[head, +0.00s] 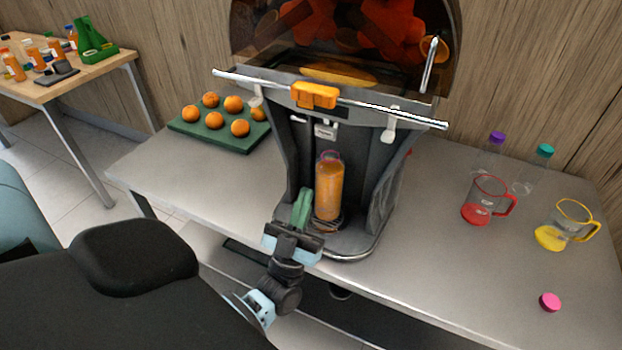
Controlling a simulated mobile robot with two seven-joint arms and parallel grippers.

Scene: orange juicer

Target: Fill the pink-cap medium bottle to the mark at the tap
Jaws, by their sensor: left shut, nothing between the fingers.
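The medium bottle (329,190) stands upright on the juicer's drip stand, under the tap (325,131). It is filled with orange juice to near its top, and a pinkish ring shows at its neck. The mark cannot be made out. The pink cap (549,302) lies apart on the table at the front right. My left gripper (304,200) has green fingers, is shut and empty, and is just left of the bottle's lower part. Whether it touches the bottle cannot be told. My right gripper is not in view.
The juicer (372,190) has an orange handle (314,95) and a long front bar. A green tray (215,136) of oranges is at left. A red jug (487,200), a yellow jug (566,226) and purple- and teal-capped bottles stand at right. The table between juicer and jugs is clear.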

